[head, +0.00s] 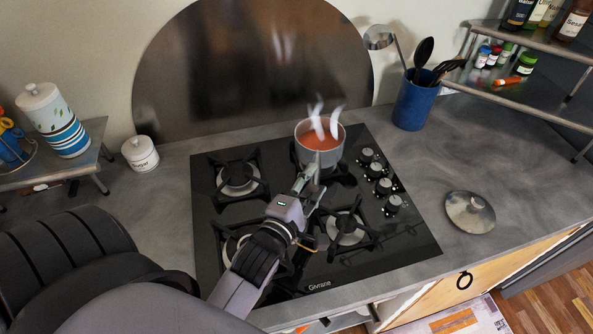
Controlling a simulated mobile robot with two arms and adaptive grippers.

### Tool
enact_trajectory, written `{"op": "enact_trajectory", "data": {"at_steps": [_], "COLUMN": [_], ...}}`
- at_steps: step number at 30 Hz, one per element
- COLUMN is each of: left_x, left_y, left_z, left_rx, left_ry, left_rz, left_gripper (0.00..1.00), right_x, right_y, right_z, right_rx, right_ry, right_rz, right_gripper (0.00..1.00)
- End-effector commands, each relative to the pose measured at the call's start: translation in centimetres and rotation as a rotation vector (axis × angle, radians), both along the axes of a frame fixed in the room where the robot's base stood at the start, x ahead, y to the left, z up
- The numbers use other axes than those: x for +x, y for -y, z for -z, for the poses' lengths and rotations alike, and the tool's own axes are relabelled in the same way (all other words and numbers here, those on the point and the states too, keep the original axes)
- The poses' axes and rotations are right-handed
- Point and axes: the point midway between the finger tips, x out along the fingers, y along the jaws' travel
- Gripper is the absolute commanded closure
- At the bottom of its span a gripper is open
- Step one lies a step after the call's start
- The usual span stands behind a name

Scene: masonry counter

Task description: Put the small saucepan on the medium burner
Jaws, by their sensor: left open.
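The small saucepan (331,158) is grey, holds a red-orange liquid and stands upright at the back right burner of the black gas hob (420,247). White wisps rise from it. My left gripper (309,183) is open at the near side of the saucepan, where its handle would be. The gripper covers that area, so I cannot tell whether it touches the handle. The front right burner (345,228) and back left burner (238,179) are empty. The front left burner (233,247) is partly hidden by my left arm. My right gripper is not in view.
Several knobs (383,186) line the hob's right side. A round lid (470,213) lies on the counter to the right. A blue utensil holder (414,104) stands behind right. A white jar (140,154) stands left of the hob. A metal backsplash (250,75) rises behind.

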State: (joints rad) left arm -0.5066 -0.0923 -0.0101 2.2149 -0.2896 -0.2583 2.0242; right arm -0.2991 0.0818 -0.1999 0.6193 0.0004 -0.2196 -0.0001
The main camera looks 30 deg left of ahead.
Motion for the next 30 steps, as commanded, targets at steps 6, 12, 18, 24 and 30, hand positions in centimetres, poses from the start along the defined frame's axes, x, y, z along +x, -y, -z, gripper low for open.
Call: {"op": "enact_trajectory", "data": {"at_steps": [6, 12, 18, 24, 30], "left_x": [-4.4, -7.6, -9.2, -9.6, -9.5], "left_y": [0.4, 0.7, 0.9, 0.9, 0.9], "left_z": [-0.5, -0.9, -1.2, -1.3, -1.3], "left_rx": [-0.001, 0.001, 0.002, 0.002, 0.002], "left_ry": [-0.004, 0.000, 0.003, 0.005, 0.005], "left_rz": [-0.002, -0.001, -0.001, -0.001, -0.001], "left_gripper": [0.59, 0.59, 0.59, 0.59, 0.59], "right_x": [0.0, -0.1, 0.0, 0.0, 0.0], "right_y": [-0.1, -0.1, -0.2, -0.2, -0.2], "right_z": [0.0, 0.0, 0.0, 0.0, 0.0], "right_rx": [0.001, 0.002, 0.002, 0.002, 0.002], "right_ry": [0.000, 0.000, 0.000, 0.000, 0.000], "right_rz": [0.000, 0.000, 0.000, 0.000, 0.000], "right_gripper": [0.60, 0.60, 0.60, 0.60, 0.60]}}
